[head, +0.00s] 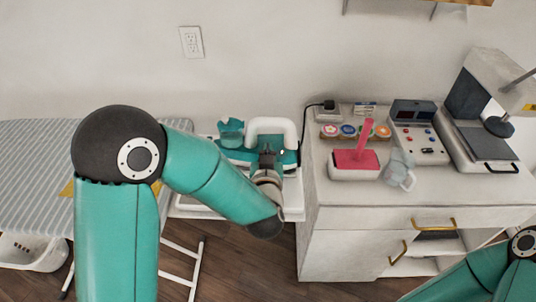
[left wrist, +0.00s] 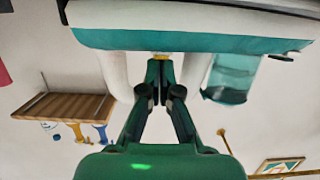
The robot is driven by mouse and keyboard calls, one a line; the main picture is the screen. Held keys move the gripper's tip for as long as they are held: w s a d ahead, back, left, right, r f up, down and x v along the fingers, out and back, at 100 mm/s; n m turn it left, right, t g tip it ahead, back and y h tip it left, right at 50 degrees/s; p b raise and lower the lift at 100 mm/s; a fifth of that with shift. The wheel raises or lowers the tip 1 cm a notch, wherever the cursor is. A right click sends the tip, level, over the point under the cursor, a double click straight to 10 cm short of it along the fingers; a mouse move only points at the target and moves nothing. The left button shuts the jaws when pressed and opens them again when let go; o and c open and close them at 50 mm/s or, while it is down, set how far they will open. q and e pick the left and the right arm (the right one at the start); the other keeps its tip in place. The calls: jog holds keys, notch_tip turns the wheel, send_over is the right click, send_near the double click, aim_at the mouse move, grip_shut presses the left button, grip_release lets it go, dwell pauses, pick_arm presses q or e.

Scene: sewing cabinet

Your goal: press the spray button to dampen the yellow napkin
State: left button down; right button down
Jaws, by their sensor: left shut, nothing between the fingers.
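The teal-and-white iron (head: 287,157) sits on the white end of the ironing board, its white handle (head: 270,123) arching up at the back. My left gripper (head: 268,153) is over the iron, in front of the handle. In the left wrist view, my left gripper (left wrist: 160,68) is shut and empty, fingertips together at the iron's teal body (left wrist: 200,42). A small yellow part (left wrist: 162,56), possibly the spray button, shows right at the tips; I cannot tell whether it is pressed. The yellow napkin (head: 68,188) on the board is mostly hidden behind my left arm. My right gripper is out of view.
The white cabinet (head: 350,218) at the right carries a pink-topped box (head: 356,160), a clear jug (head: 400,172), several spools and a sewing machine (head: 500,100). A white basket (head: 32,250) is under the board.

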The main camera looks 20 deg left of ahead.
pick_arm(q)
jog(key=shift+s+f+g, duration=0.25)
jog(key=shift+f+g, duration=0.05)
jog(key=shift+f, duration=0.6)
jog(key=r+p, duration=0.1)
jog(key=r, duration=0.1)
jog(key=r+p, duration=0.2)
jog(key=r, duration=0.1)
jog(key=shift+w+r, duration=0.3)
jog(key=shift+w, duration=0.05)
jog(key=b+v, duration=0.2)
jog(key=v, duration=0.8)
jog(key=shift+s, duration=0.1)
